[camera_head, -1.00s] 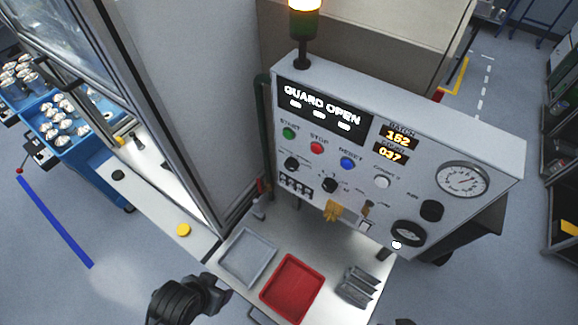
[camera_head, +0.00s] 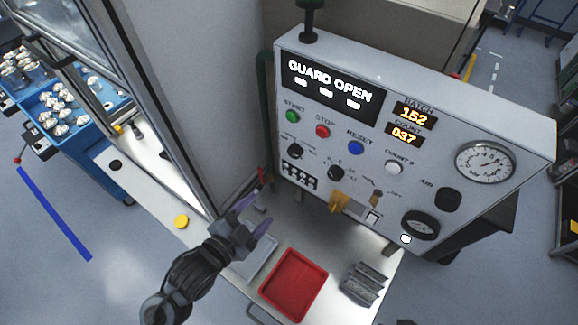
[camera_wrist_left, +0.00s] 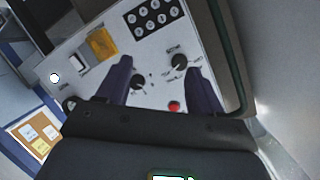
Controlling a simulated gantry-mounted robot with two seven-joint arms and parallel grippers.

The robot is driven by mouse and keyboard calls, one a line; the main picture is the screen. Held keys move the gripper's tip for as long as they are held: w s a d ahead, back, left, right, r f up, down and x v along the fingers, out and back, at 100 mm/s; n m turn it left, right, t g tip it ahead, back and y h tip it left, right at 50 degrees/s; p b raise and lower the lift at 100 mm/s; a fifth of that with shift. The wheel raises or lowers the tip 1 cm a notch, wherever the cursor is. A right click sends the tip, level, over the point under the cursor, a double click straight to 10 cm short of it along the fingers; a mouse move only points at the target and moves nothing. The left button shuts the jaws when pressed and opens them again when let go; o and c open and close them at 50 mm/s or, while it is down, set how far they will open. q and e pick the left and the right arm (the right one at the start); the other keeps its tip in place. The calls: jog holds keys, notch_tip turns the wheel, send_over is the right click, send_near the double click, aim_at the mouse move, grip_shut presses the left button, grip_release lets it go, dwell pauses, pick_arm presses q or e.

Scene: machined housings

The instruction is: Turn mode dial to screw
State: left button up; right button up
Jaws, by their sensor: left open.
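The grey control panel (camera_head: 405,150) carries two black rotary knobs, a left knob (camera_head: 295,150) under the start button and a right knob (camera_head: 336,172) under the stop and reset buttons. Their labels are too small to read surely, so I cannot tell which is the mode dial. My left gripper (camera_head: 257,215) is open and empty, below and left of the knobs, apart from the panel. In the left wrist view both knobs, left (camera_wrist_left: 179,62) and right (camera_wrist_left: 137,82), show between or near the spread fingers of my left gripper (camera_wrist_left: 160,68). My right gripper is not in view.
A grey tray (camera_head: 262,270) and a red tray (camera_head: 294,284) lie on the bench below the panel, with grey metal parts (camera_head: 362,284) at right. A yellow tag (camera_head: 339,200) and a white switch (camera_head: 372,216) sit low on the panel. A machine door frame stands at left.

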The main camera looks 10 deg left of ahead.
aim_at(292, 154)
pick_arm(q)
jog(key=w+d+r+t+b, duration=0.1)
jog(key=w, duration=0.3)
jog(key=w+d+r+m+t+h+b, duration=0.1)
jog(key=w, duration=0.4)
jog(key=w+d+r, duration=0.1)
jog(key=w, duration=0.4)
jog(key=shift+w+d+m+t+h+b, duration=0.1)
jog(key=shift+d+m+t+h+b, duration=0.2)
jog(key=shift+d+t+b, duration=0.1)
jog(key=shift+x, duration=0.8)
jog(key=shift+f, duration=0.1)
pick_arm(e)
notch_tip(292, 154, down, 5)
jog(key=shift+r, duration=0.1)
pick_arm(q)
jog(key=shift+c, duration=0.4)
jog(key=c, duration=1)
